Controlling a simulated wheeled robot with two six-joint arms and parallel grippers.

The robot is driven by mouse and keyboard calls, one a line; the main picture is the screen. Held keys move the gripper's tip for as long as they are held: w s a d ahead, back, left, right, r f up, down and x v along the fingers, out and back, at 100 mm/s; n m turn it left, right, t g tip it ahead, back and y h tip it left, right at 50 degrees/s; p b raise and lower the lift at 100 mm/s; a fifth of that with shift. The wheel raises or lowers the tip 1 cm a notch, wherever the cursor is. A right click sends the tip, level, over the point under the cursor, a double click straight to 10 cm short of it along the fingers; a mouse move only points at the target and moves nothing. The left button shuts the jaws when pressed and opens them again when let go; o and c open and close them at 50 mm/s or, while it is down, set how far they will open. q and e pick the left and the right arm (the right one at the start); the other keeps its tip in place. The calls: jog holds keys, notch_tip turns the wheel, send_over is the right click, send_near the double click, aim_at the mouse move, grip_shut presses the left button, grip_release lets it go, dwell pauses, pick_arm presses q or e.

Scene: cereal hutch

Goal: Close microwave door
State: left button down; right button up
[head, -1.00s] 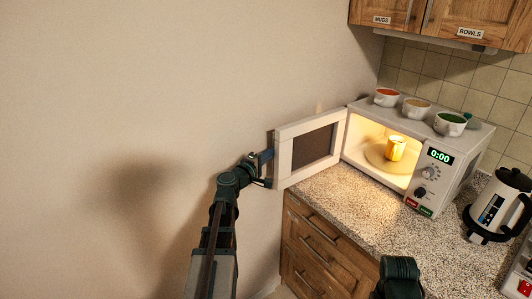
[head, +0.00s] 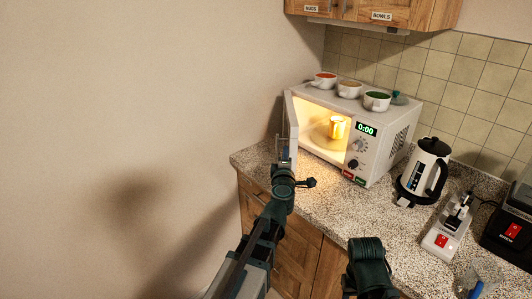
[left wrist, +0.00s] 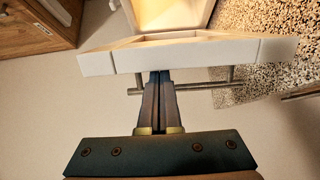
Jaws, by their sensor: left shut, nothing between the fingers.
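The white microwave (head: 388,148) stands on the counter with its inside lit and a yellow mug (head: 337,127) on the turntable. Its door (head: 291,122) is part open and shows nearly edge-on at the left side of the opening. My left gripper (head: 284,145) is at the door's outer side. In the left wrist view, the shut, empty fingers (left wrist: 158,76) point at the door (left wrist: 98,64), close to its bar handle (left wrist: 212,86). I cannot tell whether they touch it. Part of my right arm shows at the bottom, without its fingers.
Several bowls, one of them green-filled (head: 377,101), stand on the microwave. A kettle (head: 425,172) and a white appliance (head: 441,239) stand right of it on the speckled counter (head: 315,200). A bare wall (head: 120,120) fills the left.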

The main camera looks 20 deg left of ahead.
pick_arm(q)
jog(key=w+d+n+g+y, duration=0.1)
jog(key=w+d+n+y, duration=0.1)
jog(key=w+d, duration=1.1)
jog(key=shift+d+y, duration=0.8)
jog(key=shift+d, duration=0.85)
jog(key=shift+s, duration=0.1)
